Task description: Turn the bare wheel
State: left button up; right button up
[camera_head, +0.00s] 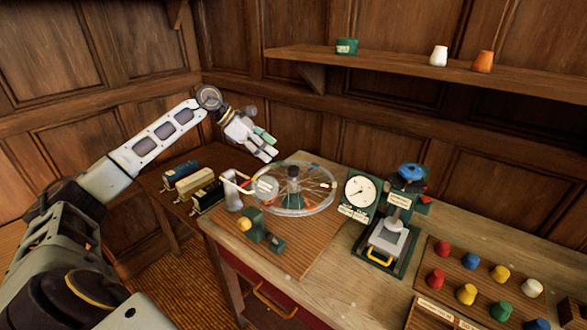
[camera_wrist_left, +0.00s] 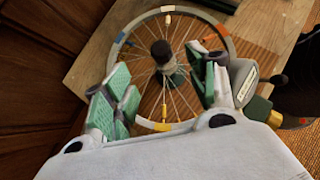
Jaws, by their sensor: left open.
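The bare wheel (camera_head: 293,213) is a spoked wheel with a pale rim, lying flat on a dark hub post (camera_head: 292,178) on a wooden board at the table's left end. In the left wrist view the wheel (camera_wrist_left: 188,12) carries small coloured tags on its rim and spokes. My left gripper (camera_head: 266,152) is above the wheel's far-left side. Its green-padded fingers (camera_wrist_left: 166,92) are spread, with nothing held between them; wheel and hub show beyond the gap. They look apart from the rim, though part of the near rim is hidden by the gripper. My right gripper is not in view.
A white crank-like handle (camera_head: 233,190) and a green block with a yellow knob (camera_head: 247,222) stand close to the wheel. A dial (camera_head: 360,190) and a blue-topped stand (camera_head: 410,173) are to its right. Several coloured knobs (camera_head: 466,294) fill the right side. A shelf (camera_head: 400,64) overhangs the back.

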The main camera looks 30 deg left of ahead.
aim_at(293, 168)
pick_arm(q)
jog(key=p+x, duration=0.1)
jog(key=x, duration=0.6)
jog(key=shift+d, duration=0.15)
jog(key=p+x, duration=0.1)
jog(key=x, duration=0.2)
jog(key=shift+w+f, duration=0.1)
jog(key=shift+w, duration=0.05)
jog(key=shift+x, duration=0.85)
jog(key=shift+f, duration=0.1)
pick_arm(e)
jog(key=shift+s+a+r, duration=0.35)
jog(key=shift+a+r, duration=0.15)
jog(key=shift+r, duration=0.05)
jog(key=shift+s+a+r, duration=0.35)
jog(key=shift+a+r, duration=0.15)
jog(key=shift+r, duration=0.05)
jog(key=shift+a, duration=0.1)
pick_arm(q)
jog(key=shift+c, duration=0.2)
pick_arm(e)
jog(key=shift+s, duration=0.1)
